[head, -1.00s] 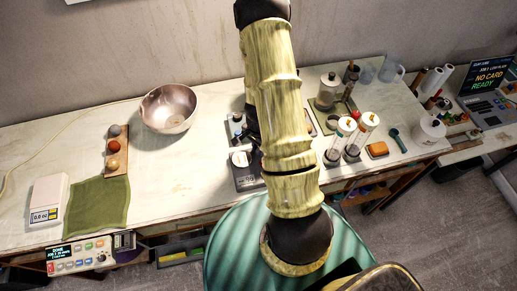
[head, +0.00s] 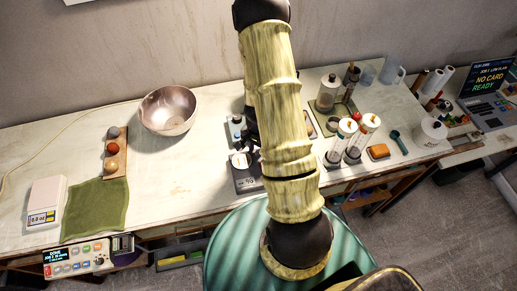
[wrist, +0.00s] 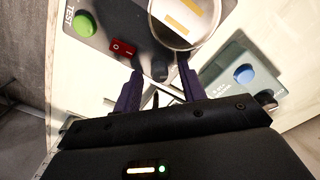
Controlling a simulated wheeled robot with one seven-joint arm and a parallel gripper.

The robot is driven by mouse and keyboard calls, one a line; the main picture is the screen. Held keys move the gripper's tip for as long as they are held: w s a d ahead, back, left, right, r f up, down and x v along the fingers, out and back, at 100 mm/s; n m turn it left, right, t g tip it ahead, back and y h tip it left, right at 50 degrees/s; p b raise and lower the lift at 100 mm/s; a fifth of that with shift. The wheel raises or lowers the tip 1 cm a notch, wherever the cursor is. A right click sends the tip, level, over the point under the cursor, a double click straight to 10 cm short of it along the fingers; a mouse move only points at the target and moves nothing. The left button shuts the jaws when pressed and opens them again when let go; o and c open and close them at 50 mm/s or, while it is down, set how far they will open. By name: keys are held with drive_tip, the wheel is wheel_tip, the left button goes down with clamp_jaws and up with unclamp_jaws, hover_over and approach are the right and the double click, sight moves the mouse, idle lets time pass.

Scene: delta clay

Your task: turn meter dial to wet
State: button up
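The dark meter panel (wrist: 118,15) fills the top of the wrist view. It carries a green button (wrist: 84,24) by the word TEST, a red rocker switch (wrist: 122,48) and a round clear-rimmed dish or gauge (wrist: 185,20) with pale and yellow pieces. A small dark shape (wrist: 160,71) just beyond my fingertips may be the dial; its marking cannot be read. My gripper (wrist: 157,80) is open, its two fingers apart at the panel's near edge, with nothing clearly held. In the head view the meter (head: 244,180) is partly hidden by my arm.
A grey-green box with a blue button (wrist: 244,75) stands right of the fingers. On the bench are a metal bowl (head: 168,109), a board with balls (head: 115,152), a green cloth (head: 97,207), a scale (head: 46,203) and white-capped cylinders (head: 343,139). Bare bench lies left of the meter.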

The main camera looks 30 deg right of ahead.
sight(257, 153)
drive_tip(key=shift+r, duration=0.1)
wheel_tip(257, 153, up, 17)
drive_tip(key=shift+b, duration=0.4)
idle(0.4)
idle(0.5)
drive_tip(key=s+a+r+n+t+b, duration=0.2)
drive_tip(key=s+a+n, duration=0.4)
drive_tip(key=a+n, duration=0.6)
drive_tip(key=shift+r+t+b, duration=0.3)
drive_tip(key=shift+r, duration=0.5)
drive_tip(key=shift+s, duration=0.1)
drive_tip(key=shift+c, duration=0.5)
